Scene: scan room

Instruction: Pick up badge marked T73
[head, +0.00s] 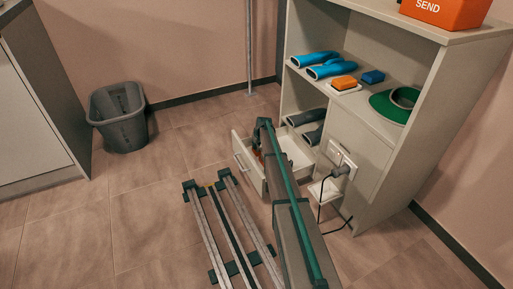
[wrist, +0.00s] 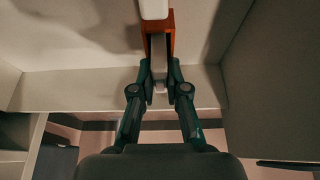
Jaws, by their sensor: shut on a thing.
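My gripper (wrist: 160,80) reaches into an open drawer (head: 246,166) of the pale cabinet. In the wrist view its two fingers are close together on a narrow orange-brown item (wrist: 170,36) with a pale middle. A white piece (wrist: 153,9) shows at the item's far end, and I cannot tell whether it is part of it. A bit of orange-brown also shows beside my arm in the head view. No T73 marking is legible, so I cannot confirm that the held item is the badge. My arm hides part of the drawer in the head view.
The cabinet shelf (head: 363,111) above the drawer holds blue rolls (head: 328,69), an orange block (head: 344,82) and a green ring (head: 388,107). A plug with a cable (head: 338,171) is on the cabinet front, right of my arm. A grey bin (head: 120,118) stands at left.

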